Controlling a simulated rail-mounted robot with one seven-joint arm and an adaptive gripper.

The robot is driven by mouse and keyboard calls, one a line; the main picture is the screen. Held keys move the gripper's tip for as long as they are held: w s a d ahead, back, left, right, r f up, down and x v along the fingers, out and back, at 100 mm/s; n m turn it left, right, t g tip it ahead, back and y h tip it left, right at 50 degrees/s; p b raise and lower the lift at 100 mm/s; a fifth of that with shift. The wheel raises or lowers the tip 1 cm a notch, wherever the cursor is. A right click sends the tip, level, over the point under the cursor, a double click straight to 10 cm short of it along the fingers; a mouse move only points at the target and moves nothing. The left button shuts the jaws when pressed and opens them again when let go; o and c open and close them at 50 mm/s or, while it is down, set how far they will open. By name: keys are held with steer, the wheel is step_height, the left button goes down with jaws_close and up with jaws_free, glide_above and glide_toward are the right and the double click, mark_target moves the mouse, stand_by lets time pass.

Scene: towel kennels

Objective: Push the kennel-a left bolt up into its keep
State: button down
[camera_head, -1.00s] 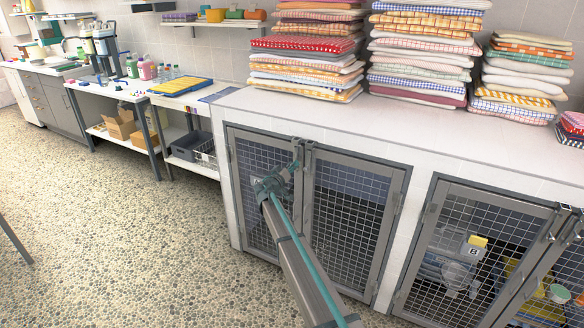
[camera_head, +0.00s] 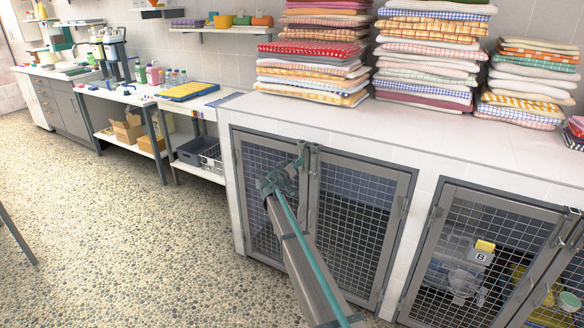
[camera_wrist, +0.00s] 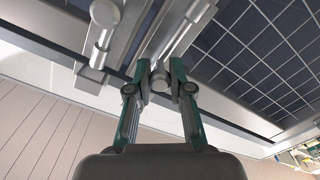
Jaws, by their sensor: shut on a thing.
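Kennel-a is the left cage, with two mesh doors, a left one (camera_head: 262,200) and a right one (camera_head: 352,215). My gripper (camera_head: 297,164) is at the top inner corner of the left door, beside the meeting stiles. In the wrist view my gripper (camera_wrist: 160,80) has both green fingertips closed around the knob of the left bolt (camera_wrist: 183,45), a grey metal rod. The neighbouring bolt (camera_wrist: 103,25) with its round knob stands apart, to the left in that view. The gripper hides much of the left bolt in the head view, and I cannot tell how far it reaches into its keep.
The white counter (camera_head: 300,118) overhangs the doors and carries towel stacks (camera_head: 312,70). A second kennel (camera_head: 480,255), with a B tag, stands to the right. The pebbled floor (camera_head: 130,240) at left is clear.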

steer(key=c, duration=1.1)
jaws_free()
steer(key=shift+r, duration=0.3)
steer(key=shift+o, duration=0.3)
steer(key=shift+f, duration=0.1)
steer(key=v, duration=1.2)
